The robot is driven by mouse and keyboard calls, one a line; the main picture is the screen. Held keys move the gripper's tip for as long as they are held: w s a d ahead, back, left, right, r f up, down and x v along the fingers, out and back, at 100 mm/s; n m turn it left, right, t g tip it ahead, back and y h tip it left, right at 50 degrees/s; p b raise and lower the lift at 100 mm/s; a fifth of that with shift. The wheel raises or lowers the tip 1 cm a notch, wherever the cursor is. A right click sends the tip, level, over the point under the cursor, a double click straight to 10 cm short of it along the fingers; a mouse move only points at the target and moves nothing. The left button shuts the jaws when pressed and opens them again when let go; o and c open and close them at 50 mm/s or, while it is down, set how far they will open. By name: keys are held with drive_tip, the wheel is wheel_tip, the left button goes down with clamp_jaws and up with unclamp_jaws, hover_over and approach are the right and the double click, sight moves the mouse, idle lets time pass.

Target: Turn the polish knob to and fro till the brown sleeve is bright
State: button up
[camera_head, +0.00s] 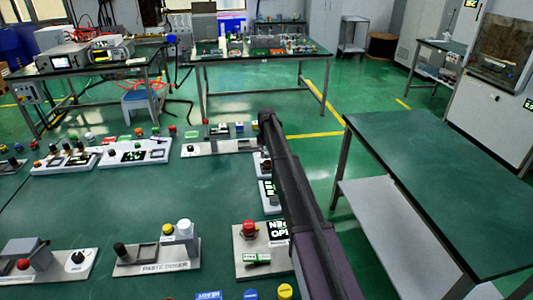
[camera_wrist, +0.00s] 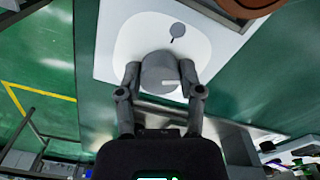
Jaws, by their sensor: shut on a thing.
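In the wrist view, my gripper (camera_wrist: 160,77) is shut on a round grey knob (camera_wrist: 158,66) with a pale pointer mark on its face. One finger touches each side of it. The pale mark points to the right. The knob stands on a white rounded panel (camera_wrist: 205,52) with a small dark disc (camera_wrist: 177,31) above it. A brown rounded thing (camera_wrist: 248,8), probably the brown sleeve, is cut off by the top right edge, so its brightness is hard to judge. In the head view my arm hides the knob.
In the head view, a green worktop (camera_head: 130,205) holds several button and knob panels, one with a red button (camera_head: 249,227). A bare green table (camera_head: 440,170) stands to the right. Benches with equipment (camera_head: 262,48) stand behind. Green floor lies between them.

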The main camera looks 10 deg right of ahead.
drive_tip(key=m, duration=0.4)
drive_tip(key=shift+m, duration=0.6)
drive_tip(key=m, duration=0.3)
drive_tip(key=shift+s, duration=0.1)
drive_tip(key=shift+m, duration=1.4)
drive_tip(key=shift+m, duration=2.8)
drive_tip(key=shift+n, duration=0.3)
